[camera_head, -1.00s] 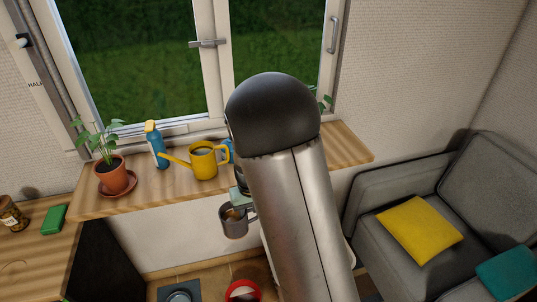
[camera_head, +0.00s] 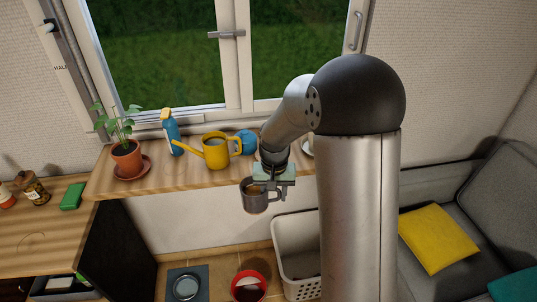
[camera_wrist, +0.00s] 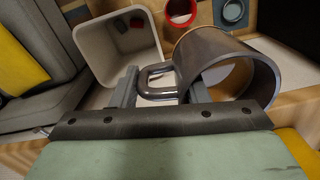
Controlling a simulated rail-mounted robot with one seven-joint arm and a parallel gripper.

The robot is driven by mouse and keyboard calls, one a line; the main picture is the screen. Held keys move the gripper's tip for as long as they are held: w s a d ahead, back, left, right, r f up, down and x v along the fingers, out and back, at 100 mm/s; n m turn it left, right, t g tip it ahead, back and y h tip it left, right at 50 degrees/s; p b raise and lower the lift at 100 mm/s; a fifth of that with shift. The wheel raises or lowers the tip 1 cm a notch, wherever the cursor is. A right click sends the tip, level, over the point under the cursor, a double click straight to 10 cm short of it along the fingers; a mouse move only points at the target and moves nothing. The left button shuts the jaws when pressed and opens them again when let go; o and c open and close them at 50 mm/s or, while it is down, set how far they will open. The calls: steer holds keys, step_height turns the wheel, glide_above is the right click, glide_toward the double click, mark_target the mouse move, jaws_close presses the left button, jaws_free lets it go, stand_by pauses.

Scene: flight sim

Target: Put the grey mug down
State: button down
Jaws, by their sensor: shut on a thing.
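The grey mug (camera_head: 256,198) hangs in the air in front of the windowsill shelf's front edge, with brown content visible inside. In the wrist view the mug (camera_wrist: 245,68) is at the right, with its handle between the two fingers. My gripper (camera_head: 272,187) is shut on the mug's handle; in the wrist view its fingers (camera_wrist: 160,88) sit on either side of it. The wooden windowsill shelf (camera_head: 205,172) is behind the mug. In the head view the mug looks about upright.
On the shelf stand a potted plant (camera_head: 126,155), a blue spray bottle (camera_head: 171,135), a yellow watering can (camera_head: 216,152) and a blue object (camera_head: 246,142). Below are a white basket (camera_head: 297,250), a red bowl (camera_head: 249,284) and a grey dish (camera_head: 186,286). A wooden counter (camera_head: 30,238) is at the left.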

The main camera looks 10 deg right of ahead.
steer(key=w+d+r+m, duration=0.2)
steer(key=w+r+m, duration=0.1)
steer(key=r+m, duration=0.5)
steer(key=w+d+r+m, duration=0.1)
steer(key=w+r+m, duration=0.2)
steer(key=r+m, duration=0.5)
step_height(320, 180, up, 2)
steer(key=shift+d+r, duration=0.1)
steer(key=shift+d, duration=0.25)
